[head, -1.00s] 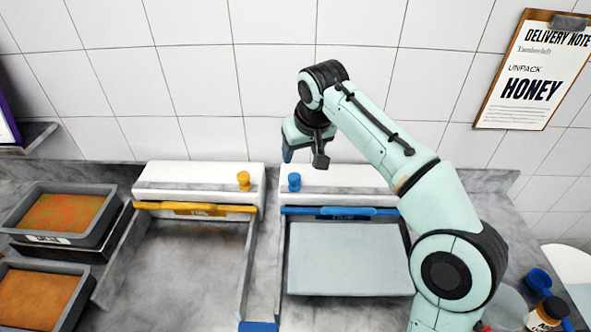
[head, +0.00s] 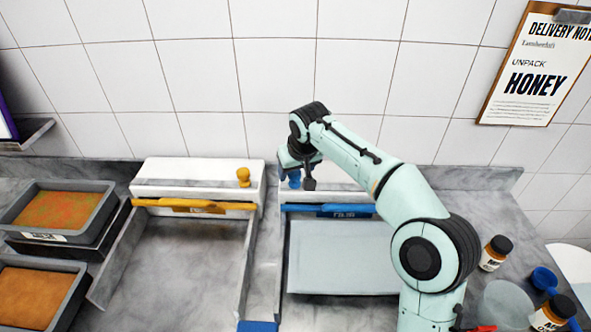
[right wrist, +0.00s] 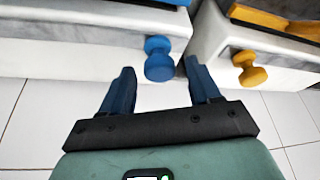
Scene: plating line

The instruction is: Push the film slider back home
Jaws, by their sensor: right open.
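A blue slider knob (head: 294,181) sits at the left end of the white film dispenser (head: 345,197) with the blue bar. It also shows in the right wrist view (right wrist: 159,58). My right gripper (head: 297,176) is open over this knob. In the right wrist view, the knob appears between the two dark blue fingers (right wrist: 160,68), apart from both; I cannot tell if any part touches. A yellow knob (head: 243,177) sits near the right end of the left dispenser (head: 190,176), outside my fingers. My left gripper is not in view.
A blue bar (head: 330,208) and a yellow bar (head: 190,205) run along the dispenser fronts. A pale tray (head: 340,260) lies below the blue one. Food trays (head: 100,211) stand at the left, jars (head: 495,252) at the right. The tiled wall is close behind.

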